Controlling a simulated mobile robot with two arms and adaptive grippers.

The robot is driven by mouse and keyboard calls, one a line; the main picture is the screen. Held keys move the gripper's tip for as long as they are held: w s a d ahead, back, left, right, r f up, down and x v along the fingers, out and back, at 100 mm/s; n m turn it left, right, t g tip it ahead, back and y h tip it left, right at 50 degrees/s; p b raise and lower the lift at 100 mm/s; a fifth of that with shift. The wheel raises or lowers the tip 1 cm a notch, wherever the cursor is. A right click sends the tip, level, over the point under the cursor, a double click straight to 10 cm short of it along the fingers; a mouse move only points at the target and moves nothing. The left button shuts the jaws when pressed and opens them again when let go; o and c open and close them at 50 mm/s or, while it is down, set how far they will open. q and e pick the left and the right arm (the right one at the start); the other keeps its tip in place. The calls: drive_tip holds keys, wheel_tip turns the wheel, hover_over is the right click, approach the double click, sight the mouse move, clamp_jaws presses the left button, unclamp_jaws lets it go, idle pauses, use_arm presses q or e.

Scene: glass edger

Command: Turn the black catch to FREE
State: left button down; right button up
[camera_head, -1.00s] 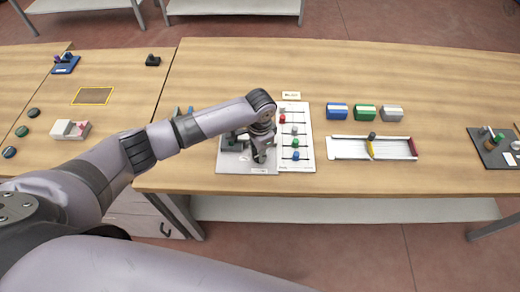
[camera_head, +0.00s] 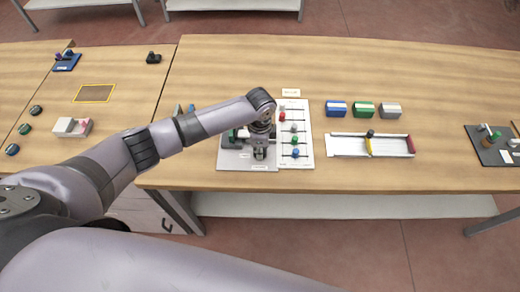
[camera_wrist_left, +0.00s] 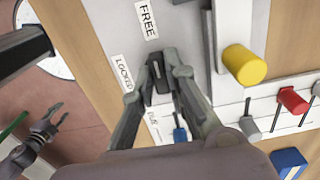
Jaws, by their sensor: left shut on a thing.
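My left gripper (camera_head: 260,154) is over the grey panel (camera_head: 232,161) near the front edge of the table. In the left wrist view, the fingers of the left gripper (camera_wrist_left: 158,76) are shut on the small black catch (camera_wrist_left: 158,85), one on each side. The catch's long side runs roughly up and down in that picture. The FREE label (camera_wrist_left: 148,20) is above it and the LOCKED label (camera_wrist_left: 122,73) is to its left. In the head view the gripper hides the catch. My right gripper (camera_wrist_left: 42,132) shows small at lower left in the wrist view, open and empty.
A white board with coloured sliders (camera_head: 307,155) adjoins the panel on the right. A yellow knob (camera_wrist_left: 243,65) stands close by in the wrist view. A white tray (camera_head: 345,147) and blue, green and grey blocks (camera_head: 364,111) lie farther right. The table behind is clear.

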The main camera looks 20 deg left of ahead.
idle(0.3)
use_arm(q)
drive_tip(key=c, duration=1.6)
unclamp_jaws()
wheel_tip(320, 180, up, 12)
